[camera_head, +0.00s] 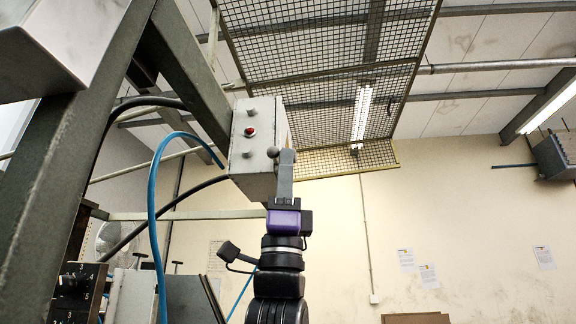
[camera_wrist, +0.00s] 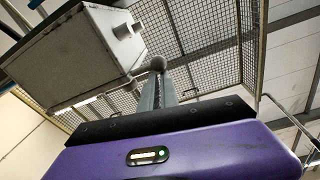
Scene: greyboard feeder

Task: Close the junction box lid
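A pale grey box (camera_head: 254,148) with a red button and several grey knobs hangs on the dark frame. I take it for the junction box; I cannot clearly make out its lid. The box also shows at upper left in the wrist view (camera_wrist: 72,58). My gripper (camera_head: 286,158) points up beside the box's lower right edge. Its two narrow fingers (camera_wrist: 158,82) lie close together and look shut. A round grey knob (camera_head: 273,152) is at the fingertips and appears just beyond them in the wrist view (camera_wrist: 156,63). I cannot tell whether they touch it.
A dark green steel frame (camera_head: 190,80) stands at left, with a blue hose (camera_head: 152,215) and black cables near the box. A mesh panel (camera_head: 320,45) hangs above. A control panel (camera_head: 76,290) is at lower left. The space to the right is free.

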